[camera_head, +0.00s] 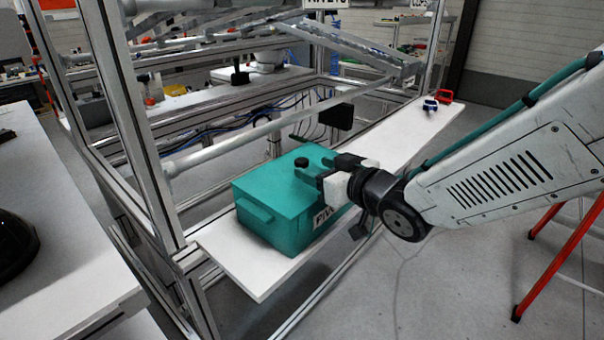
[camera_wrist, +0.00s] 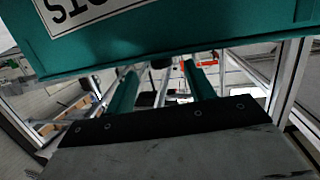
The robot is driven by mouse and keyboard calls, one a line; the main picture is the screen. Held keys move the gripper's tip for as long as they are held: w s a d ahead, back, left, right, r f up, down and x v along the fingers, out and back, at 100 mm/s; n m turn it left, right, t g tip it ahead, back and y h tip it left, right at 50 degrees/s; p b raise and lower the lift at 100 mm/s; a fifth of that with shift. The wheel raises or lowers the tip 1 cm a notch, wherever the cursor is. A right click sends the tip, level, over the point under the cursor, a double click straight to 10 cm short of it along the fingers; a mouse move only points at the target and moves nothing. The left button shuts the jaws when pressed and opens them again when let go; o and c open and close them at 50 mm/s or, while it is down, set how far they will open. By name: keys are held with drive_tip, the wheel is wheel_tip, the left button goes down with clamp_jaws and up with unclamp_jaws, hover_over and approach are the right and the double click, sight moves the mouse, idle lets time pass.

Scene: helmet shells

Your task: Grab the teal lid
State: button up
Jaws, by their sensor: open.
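The teal lid (camera_head: 272,187) forms the flat top of a teal box (camera_head: 292,235) on a white shelf, with a black knob (camera_head: 301,162) standing up from it. My gripper (camera_head: 318,171) is at the right side of the lid, close to the knob, with its dark fingers pointing left. It is open, and nothing shows between the fingers. Whether it touches the lid cannot be told. In the wrist view a teal surface with a white label (camera_wrist: 82,12) fills the top. My gripper hides part of the lid's right edge.
The white shelf (camera_head: 390,140) runs back to the right, with small blue (camera_head: 430,104) and red (camera_head: 445,96) items at its far end. Metal frame posts (camera_head: 135,125) stand left of the box. A black helmet-like shell (camera_head: 14,245) sits on the left table. An orange-red stand (camera_head: 560,255) is at right.

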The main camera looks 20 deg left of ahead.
sight(306, 166)
drive_tip(key=x, duration=0.5)
drive_tip(key=shift+w+a+f, duration=0.1)
drive_tip(key=shift+a+f, duration=0.1)
drive_tip(key=shift+a, duration=0.1)
drive_tip(key=c, duration=1.1)
